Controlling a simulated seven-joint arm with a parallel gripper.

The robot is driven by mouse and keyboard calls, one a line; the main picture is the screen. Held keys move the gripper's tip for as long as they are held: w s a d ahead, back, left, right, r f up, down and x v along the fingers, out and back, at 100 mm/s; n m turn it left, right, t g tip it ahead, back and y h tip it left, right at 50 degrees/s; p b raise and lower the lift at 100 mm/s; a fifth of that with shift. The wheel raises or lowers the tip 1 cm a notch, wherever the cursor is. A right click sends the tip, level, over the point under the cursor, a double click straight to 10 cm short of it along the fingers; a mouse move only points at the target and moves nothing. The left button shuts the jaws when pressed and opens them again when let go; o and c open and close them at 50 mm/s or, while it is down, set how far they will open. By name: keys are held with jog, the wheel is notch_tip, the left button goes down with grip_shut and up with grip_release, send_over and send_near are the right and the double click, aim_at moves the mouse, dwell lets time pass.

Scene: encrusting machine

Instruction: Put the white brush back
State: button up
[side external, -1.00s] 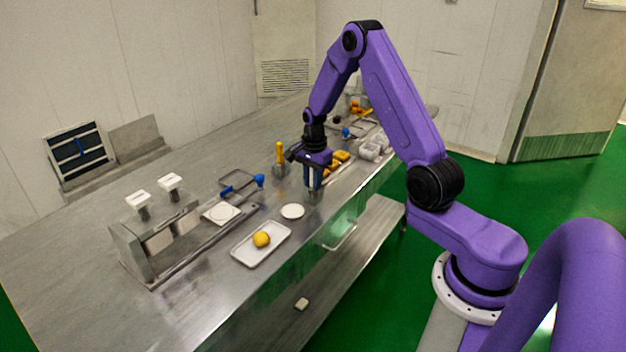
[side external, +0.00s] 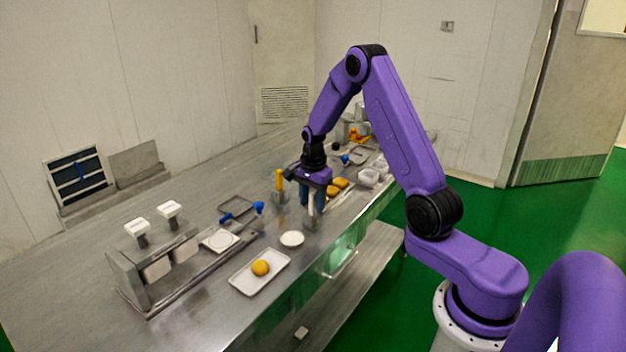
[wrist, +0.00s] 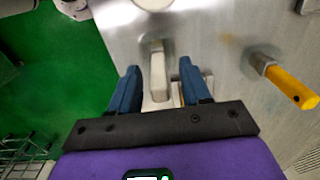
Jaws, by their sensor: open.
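The white brush (wrist: 157,72) shows in the wrist view as a pale upright handle, its lower end at a metal holder. In the side view the handle (side external: 311,206) shows just below my gripper (side external: 309,196), above a metal holder (side external: 312,224) on the steel table. In the wrist view the two blue fingers of my gripper (wrist: 160,68) stand open on either side of the handle, with a gap visible. The bristles are hidden.
A yellow-handled tool (side external: 279,180) stands upright in its own metal holder close by. A white round dish (side external: 292,239) and a white tray (side external: 247,285) with a yellow ball (side external: 261,268) lie toward the front. White containers (side external: 370,176) stand behind, near the table edge.

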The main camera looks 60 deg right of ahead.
notch_tip(320, 180, up, 9)
jog(key=shift+s+f, duration=0.1)
jog(key=shift+r, duration=0.2)
jog(key=shift+a+r, duration=0.15)
jog(key=shift+a, duration=0.1)
jog(key=s+a+r+n, duration=0.2)
jog(key=s+a+n, duration=0.3)
jog(key=a+n, duration=0.3)
jog(key=s+a+r+n, duration=0.2)
jog(key=s+a+n, duration=0.35)
jog(key=a, duration=0.55)
jog(key=s+a+n, duration=0.3)
jog(key=s+n, duration=1.4)
jog(key=s, duration=0.4)
jog(key=shift+s+a+r, duration=0.15)
jog(key=shift+s+r, duration=0.05)
jog(key=shift+s, duration=0.05)
